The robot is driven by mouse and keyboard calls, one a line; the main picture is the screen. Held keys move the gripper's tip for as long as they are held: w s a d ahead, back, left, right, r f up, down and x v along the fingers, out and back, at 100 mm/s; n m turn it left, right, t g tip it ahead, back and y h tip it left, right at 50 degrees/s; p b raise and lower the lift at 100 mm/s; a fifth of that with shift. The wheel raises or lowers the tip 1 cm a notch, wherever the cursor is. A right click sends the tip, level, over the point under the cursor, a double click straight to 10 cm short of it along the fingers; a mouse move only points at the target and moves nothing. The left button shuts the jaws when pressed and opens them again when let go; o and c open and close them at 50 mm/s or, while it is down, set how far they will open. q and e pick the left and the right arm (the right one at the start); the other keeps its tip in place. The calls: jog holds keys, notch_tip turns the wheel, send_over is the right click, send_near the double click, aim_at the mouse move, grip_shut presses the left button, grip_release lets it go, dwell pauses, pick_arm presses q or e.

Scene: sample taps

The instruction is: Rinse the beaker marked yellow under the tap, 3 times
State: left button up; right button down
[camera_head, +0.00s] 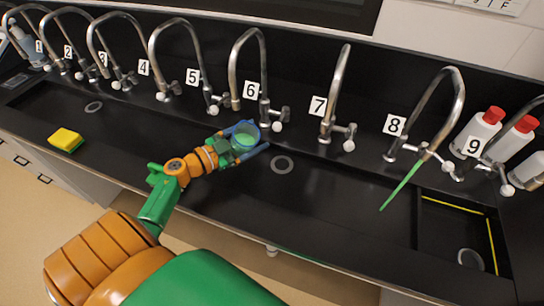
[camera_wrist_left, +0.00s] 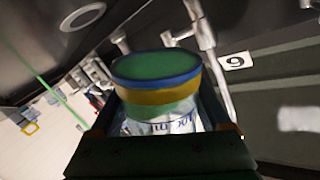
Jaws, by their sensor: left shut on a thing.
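My left gripper (camera_head: 243,141) is shut around a small beaker (camera_head: 242,143), just below and beside the spout of the tap numbered 6 (camera_head: 234,95). In the left wrist view the beaker (camera_wrist_left: 158,97) has a yellow band, a blue edge, green parts and clear glass with printed markings. It sits between the fingers of the gripper; its contents cannot be made out. No stream of water is visible at tap 6. My right gripper is not in view.
A row of numbered taps lines the back of the black sink. A yellow-green sponge (camera_head: 66,140) lies at left. A thin green tube (camera_head: 401,185) hangs from tap 8. Red-capped white bottles (camera_head: 478,133) stand at right. A drain (camera_head: 282,164) lies right of the gripper.

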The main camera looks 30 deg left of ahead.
pick_arm(q)
jog(key=d+m+b, duration=0.1)
jog(key=d+f+m, duration=0.1)
jog(key=shift+d+f+m+y+b, duration=0.2)
jog(key=shift+m+y+b, duration=0.2)
jog(key=shift+s+a+f, duration=0.1)
jog(key=shift+a+f, duration=0.05)
jog(key=shift+a, duration=0.05)
jog(key=shift+d+m+g+b, duration=0.25)
jog(key=shift+m+g+b, duration=0.05)
jog(key=shift+m+b, duration=0.15)
jog(key=shift+a+f, duration=0.1)
jog(key=shift+f, duration=0.05)
